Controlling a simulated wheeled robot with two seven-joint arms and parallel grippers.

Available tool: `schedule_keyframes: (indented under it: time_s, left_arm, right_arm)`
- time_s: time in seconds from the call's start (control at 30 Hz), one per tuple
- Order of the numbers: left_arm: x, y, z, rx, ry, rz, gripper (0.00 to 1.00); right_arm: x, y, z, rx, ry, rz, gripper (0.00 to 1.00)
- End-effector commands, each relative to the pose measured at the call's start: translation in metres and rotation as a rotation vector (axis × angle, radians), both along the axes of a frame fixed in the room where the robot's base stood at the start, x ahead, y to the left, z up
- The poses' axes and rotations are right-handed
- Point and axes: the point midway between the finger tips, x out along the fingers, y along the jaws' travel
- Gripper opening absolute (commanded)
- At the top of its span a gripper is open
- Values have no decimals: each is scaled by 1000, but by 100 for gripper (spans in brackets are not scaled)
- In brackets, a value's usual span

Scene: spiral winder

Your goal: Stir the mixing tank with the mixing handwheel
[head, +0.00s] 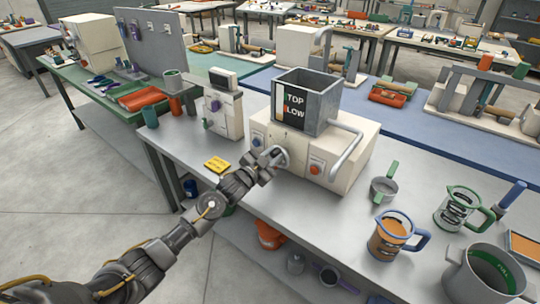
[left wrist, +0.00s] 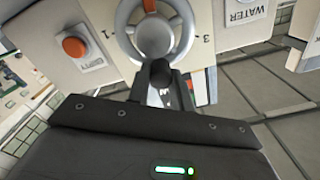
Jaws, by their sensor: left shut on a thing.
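The mixing machine is a cream box (head: 335,158) on the grey table, with a grey open-topped square tank (head: 308,100) on top. The mixing handwheel (head: 277,156) is on its front face, partly hidden by my left gripper. In the left wrist view the handwheel (left wrist: 152,36) is a pale ring with a round hub, between the marks 1 and 3. My left gripper (head: 268,163) is at the wheel. It is shut on the wheel's dark handle knob (left wrist: 160,73), at the rim nearest the wrist camera. The tank's inside floor is hard to see. My right gripper is not in view.
An orange-red button (head: 315,168) sits right of the wheel. A grey bent pipe (head: 346,150) runs down the machine's right side. A smaller cream dispenser (head: 222,115) stands to the left, with a yellow note (head: 216,165) before it. Mugs (head: 391,236) stand at the right.

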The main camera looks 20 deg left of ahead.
Motion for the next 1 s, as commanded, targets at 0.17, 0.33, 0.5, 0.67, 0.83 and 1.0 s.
schedule_keyframes:
  time_s: [0.17,0.33,0.5,0.67,0.83,1.0]
  left_arm:
    - [-2,-4,-2,94,-37,-1,0]
    - [-3,-6,-2,152,-60,-1,0]
    - [-3,-7,-3,180,-71,-1,0]
    - [-3,-8,-3,189,-74,-2,0]
    - [-3,-8,-3,188,-74,-2,0]
    - [-3,-8,-3,188,-74,-2,28]
  right_arm:
    - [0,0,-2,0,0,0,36]
    - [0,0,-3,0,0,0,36]
    - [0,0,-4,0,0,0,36]
    - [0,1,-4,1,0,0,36]
    - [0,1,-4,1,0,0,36]
    - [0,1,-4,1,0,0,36]
